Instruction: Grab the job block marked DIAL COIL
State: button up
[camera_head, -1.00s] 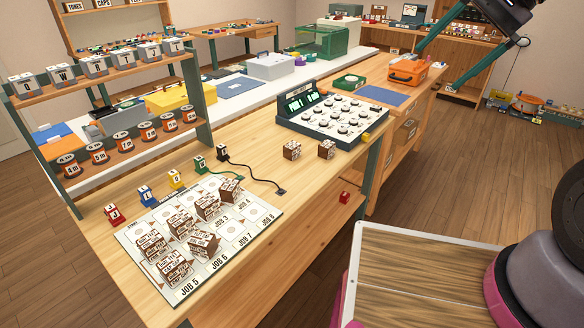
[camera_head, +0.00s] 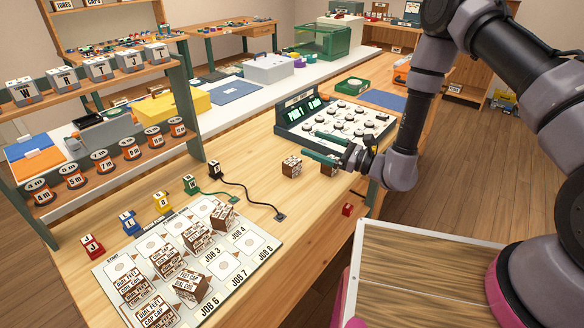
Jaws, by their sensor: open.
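Several brown-and-white job blocks stand in the head view. Some are on the white job board (camera_head: 237,285), including a tilted block (camera_head: 190,286) near JOB 6. Its small print seems to include DIAL, but I cannot read it surely. Two more job blocks are on the bare bench, a left one (camera_head: 291,166) and a right one (camera_head: 328,167); their labels are unreadable, and the right one is partly hidden by my gripper.
The dial console (camera_head: 338,122) stands close behind the gripper. Lettered cubes, including a red one (camera_head: 92,246), line the board's back edge. A black cable (camera_head: 247,190) crosses the bench. A rack (camera_head: 188,110) stands left.

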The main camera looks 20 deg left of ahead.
aim_at(297, 165)
jog(key=f+m+t, duration=0.1)
jog(key=f, duration=0.2)
jog(key=f+m+t+h, duration=0.1)
jog(key=f, duration=0.3)
jog(key=s+d+f+m+t+h, duration=0.1)
jog(key=f, duration=0.2)
jog(key=shift+d+f+m+t, duration=0.1)
jog(key=shift+f+m+t, duration=0.2)
jog(key=shift+t, duration=0.1)
jog(key=x, duration=0.4)
jog(key=shift+w+a+f, duration=0.1)
jog(key=shift+a+f, duration=0.05)
jog(key=shift+a, duration=0.05)
jog(key=shift+x, duration=3.05)
jog(key=shift+w, duration=0.15)
jog(key=c, duration=1.4)
